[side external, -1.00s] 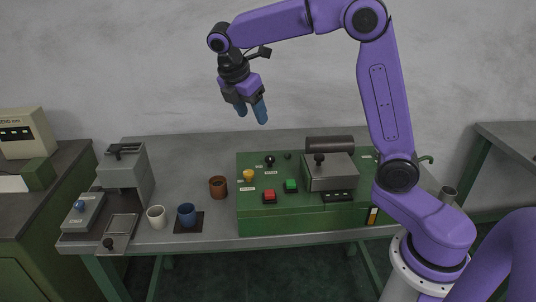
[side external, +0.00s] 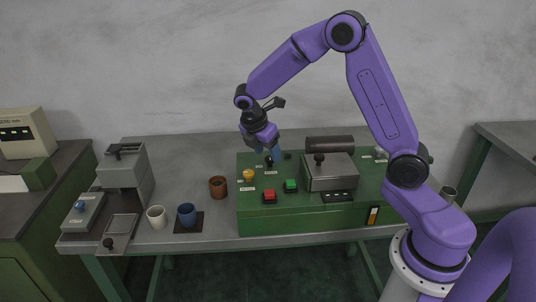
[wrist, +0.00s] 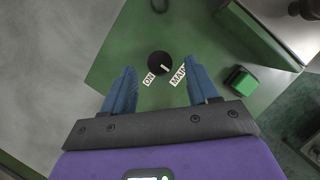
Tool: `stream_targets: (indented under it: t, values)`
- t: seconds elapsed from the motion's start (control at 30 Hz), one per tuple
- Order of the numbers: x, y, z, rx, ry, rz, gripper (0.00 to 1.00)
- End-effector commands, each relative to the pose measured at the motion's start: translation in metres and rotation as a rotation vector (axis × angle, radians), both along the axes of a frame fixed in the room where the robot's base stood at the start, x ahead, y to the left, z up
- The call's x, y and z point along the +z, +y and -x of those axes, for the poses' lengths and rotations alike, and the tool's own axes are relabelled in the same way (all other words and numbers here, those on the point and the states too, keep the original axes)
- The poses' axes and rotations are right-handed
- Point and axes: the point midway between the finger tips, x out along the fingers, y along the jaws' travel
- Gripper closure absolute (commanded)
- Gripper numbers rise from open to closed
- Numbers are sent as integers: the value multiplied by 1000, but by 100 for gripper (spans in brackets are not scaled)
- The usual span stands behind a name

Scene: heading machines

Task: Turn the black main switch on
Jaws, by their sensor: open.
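The black main switch (wrist: 160,64) is a round knob with a pale pointer line on the green panel (wrist: 120,62). It sits between an "ON" label (wrist: 149,79) and a "MAIN" label (wrist: 179,75), and the pointer is turned towards the MAIN side. In the side view the switch (side external: 269,161) is near the panel's back left, partly behind my gripper. My gripper (wrist: 155,84) points down with its blue fingers apart, empty. The knob appears between and just beyond the fingertips. In the side view my gripper (side external: 267,152) is close above the switch; I cannot tell whether it touches.
A brown cup (side external: 218,187) stands left of the panel. White (side external: 157,217) and blue (side external: 187,215) cups stand farther left.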

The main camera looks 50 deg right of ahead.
Motion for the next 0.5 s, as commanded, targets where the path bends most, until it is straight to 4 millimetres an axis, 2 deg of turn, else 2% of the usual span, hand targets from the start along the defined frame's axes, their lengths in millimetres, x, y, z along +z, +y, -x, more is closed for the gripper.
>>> stream_targets:
  t: [0.2, 0.5]
  values:
    - [-15, -6, 0, -1, 0, 0, 41]
    - [-17, -7, 0, 0, -1, -1, 41]
